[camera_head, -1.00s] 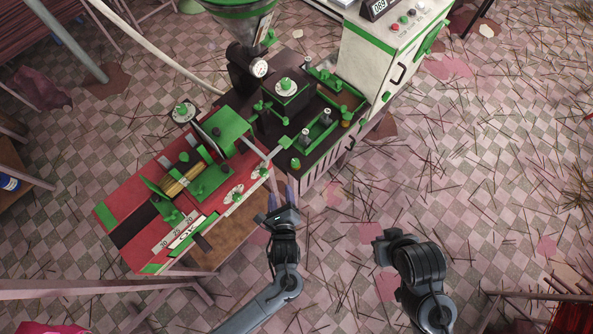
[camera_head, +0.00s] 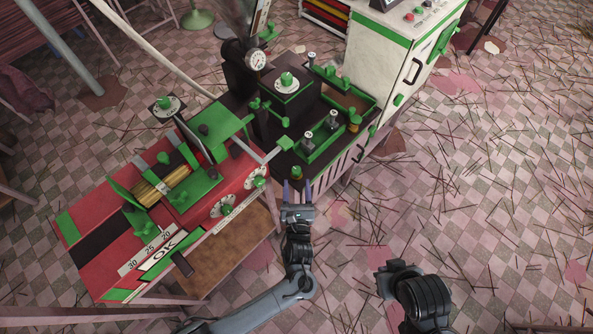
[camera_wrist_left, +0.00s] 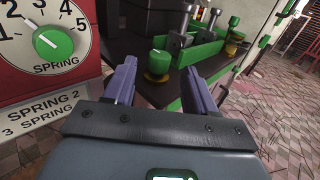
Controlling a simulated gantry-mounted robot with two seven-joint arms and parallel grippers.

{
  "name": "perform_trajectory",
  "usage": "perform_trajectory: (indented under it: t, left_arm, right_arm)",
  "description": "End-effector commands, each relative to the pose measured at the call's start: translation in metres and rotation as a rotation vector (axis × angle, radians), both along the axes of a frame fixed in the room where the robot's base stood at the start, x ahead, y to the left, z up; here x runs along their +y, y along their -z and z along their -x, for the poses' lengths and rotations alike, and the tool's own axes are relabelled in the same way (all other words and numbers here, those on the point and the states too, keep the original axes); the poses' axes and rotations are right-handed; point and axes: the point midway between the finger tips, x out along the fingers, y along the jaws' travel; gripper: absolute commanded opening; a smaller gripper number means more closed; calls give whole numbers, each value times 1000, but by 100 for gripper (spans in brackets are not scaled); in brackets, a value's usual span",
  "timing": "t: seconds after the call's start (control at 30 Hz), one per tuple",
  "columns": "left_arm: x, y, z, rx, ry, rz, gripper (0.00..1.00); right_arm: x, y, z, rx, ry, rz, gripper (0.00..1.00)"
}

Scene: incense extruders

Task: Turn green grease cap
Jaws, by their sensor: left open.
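A small green cap (camera_head: 296,173), which looks like the grease cap, sits near the front corner of the machine's dark deck. In the left wrist view the green cap (camera_wrist_left: 158,62) stands upright on a yellowish base. My left gripper (camera_head: 297,187) is open, its two purple fingers pointing at the cap. In the wrist view the fingertips lie to either side of the cap in the picture, with the cap seemingly beyond them; contact is not visible. My right gripper (camera_head: 385,282) is low in the head view; its fingers cannot be made out.
A SPRING dial (camera_wrist_left: 53,42) on a red panel stands close left of the left gripper. Green-framed trays with metal knobs (camera_wrist_left: 180,45) lie behind the cap. A white control cabinet (camera_head: 402,50) is at the back right. The floor at right is open, strewn with sticks.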

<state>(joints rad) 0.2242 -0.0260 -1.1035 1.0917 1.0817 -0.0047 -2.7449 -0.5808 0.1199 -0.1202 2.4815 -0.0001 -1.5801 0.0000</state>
Motion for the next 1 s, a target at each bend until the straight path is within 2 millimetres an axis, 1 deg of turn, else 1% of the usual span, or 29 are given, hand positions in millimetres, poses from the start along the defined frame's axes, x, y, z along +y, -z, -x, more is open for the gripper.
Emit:
perform_trajectory:
  t: [0.03,0.2,0.4,0.6,0.83,0.87,1.0]
  left_arm:
    - [0,2,-10,-3,0,0,56]
    - [0,2,-36,-1,0,2,56]
    - [1,2,-56,0,1,1,56]
    - [1,0,-64,1,1,2,56]
    - [1,0,-64,2,1,2,56]
    - [1,0,-64,2,1,2,54]
    - [1,0,-64,2,1,2,33]
  right_arm:
    - [0,6,0,0,0,0,0]
    - [0,15,0,0,0,0,0]
    - [0,22,0,1,0,0,0]
    - [0,24,0,1,0,0,0]
    - [0,24,0,1,0,0,0]
    - [0,24,0,1,0,0,0]
    - [0,24,0,1,0,0,0]
